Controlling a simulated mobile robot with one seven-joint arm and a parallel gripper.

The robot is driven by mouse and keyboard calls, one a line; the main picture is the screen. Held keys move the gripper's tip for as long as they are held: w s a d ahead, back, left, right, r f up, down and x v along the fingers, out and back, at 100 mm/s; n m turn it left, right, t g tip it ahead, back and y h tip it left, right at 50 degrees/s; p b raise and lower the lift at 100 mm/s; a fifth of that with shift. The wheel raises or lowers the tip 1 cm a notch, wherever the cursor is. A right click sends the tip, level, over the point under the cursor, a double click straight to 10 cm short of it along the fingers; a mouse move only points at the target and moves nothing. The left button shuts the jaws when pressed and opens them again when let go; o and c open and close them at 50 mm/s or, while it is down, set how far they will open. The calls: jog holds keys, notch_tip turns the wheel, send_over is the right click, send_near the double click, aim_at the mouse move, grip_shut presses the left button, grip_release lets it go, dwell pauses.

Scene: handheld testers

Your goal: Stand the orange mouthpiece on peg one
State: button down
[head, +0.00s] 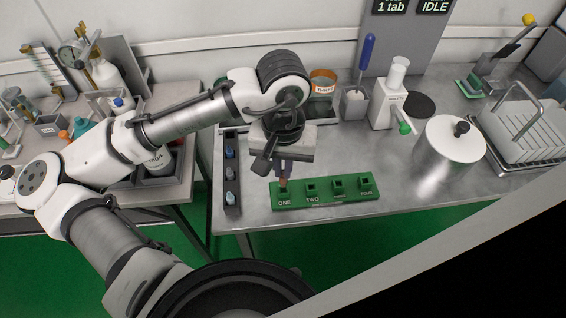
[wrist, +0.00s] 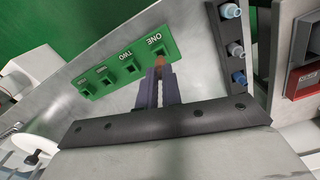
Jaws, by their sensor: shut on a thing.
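A green peg board (head: 325,203) with pegs marked ONE, TWO and two more lies near the front edge of the steel bench. My gripper (head: 284,176) points down over the board's left end, at peg one. Its dark fingers are shut on the small orange mouthpiece (head: 283,184). In the wrist view the orange mouthpiece (wrist: 159,61) shows between the fingertips (wrist: 160,75), right by the ONE peg of the green board (wrist: 110,84). The fingers and mouthpiece hide peg one, so I cannot tell whether the mouthpiece is around it or just above it.
A dark rack (head: 231,186) with several blue and grey mouthpieces stands left of the board. A silver lidded canister (head: 449,158), a white tester (head: 388,103) and a wire rack (head: 520,128) stand behind and to the right. Bare bench lies between board and canister.

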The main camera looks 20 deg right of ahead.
jog(key=shift+f+b, duration=0.95)
jog(key=shift+f, duration=0.6)
jog(key=c, duration=1.5)
grip_release()
jog(key=shift+r, duration=0.1)
notch_tip(320, 180, up, 14)
jog(key=p, duration=0.1)
